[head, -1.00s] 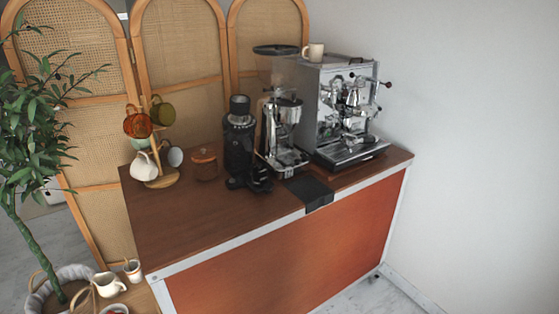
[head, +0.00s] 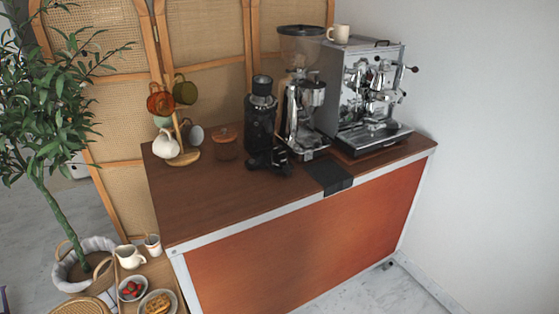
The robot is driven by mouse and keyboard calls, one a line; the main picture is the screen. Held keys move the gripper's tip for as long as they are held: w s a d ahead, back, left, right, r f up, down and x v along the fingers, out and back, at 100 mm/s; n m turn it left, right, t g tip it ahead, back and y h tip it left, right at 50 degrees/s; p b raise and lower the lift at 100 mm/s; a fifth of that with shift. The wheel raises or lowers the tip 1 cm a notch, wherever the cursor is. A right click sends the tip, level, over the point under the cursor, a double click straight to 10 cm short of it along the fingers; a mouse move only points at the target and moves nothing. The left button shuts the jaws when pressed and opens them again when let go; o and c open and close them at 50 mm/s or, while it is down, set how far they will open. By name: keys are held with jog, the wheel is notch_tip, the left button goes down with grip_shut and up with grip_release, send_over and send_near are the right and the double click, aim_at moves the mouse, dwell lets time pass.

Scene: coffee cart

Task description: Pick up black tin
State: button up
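I cannot make out a separate black tin for certain in the head view. A tall black cylindrical device (head: 261,122) that looks like a grinder stands on the brown cart top (head: 215,205), with low black parts (head: 268,160) at its front base. A squat brown glass jar with a wooden lid (head: 225,144) stands to its left. My gripper is not in view.
A chrome grinder (head: 304,110) and an espresso machine (head: 365,95) with a mug (head: 338,33) on top stand at right. A mug tree (head: 183,152) stands at left. A black mat (head: 328,174) hangs over the front edge. The front left top is clear.

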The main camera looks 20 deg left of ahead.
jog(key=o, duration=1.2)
